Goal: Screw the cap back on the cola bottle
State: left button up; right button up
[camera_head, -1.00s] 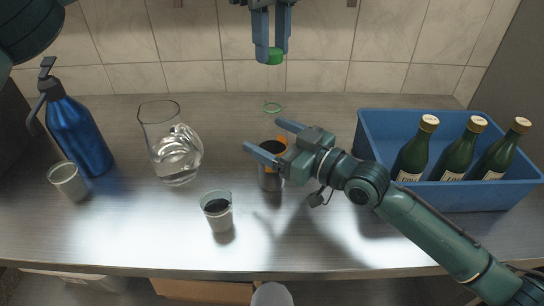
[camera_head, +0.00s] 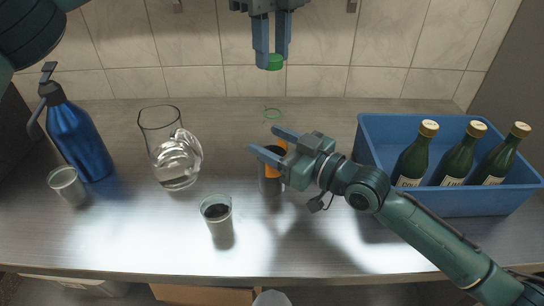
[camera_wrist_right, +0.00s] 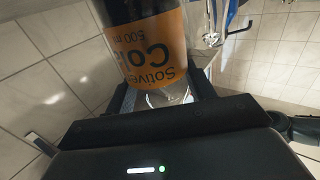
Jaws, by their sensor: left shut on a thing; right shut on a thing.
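The cola bottle (camera_head: 270,185) stands upright on the counter, with dark liquid and an orange label; its clear upper part has a green ring (camera_head: 273,112) at the neck. My right gripper (camera_head: 262,140) is shut on the bottle's body from the right. In the right wrist view the orange label (camera_wrist_right: 155,50) appears upside down between the fingers. My left gripper (camera_head: 270,66) points down above the bottle, shut on the green cap (camera_head: 275,62). The cap is apart from the neck, well above it in the picture.
A blue crate (camera_head: 450,202) with three green bottles stands at the right. A glass pitcher (camera_head: 172,165), a cup of dark drink (camera_head: 217,215), an empty-looking cup (camera_head: 66,185) and a blue pump bottle (camera_head: 75,140) stand to the left. A tiled wall (camera_head: 400,50) closes the back.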

pick_arm(q)
jog(key=shift+f, duration=2.45)
jog(key=shift+f, duration=0.9)
jog(key=shift+f, duration=0.6)
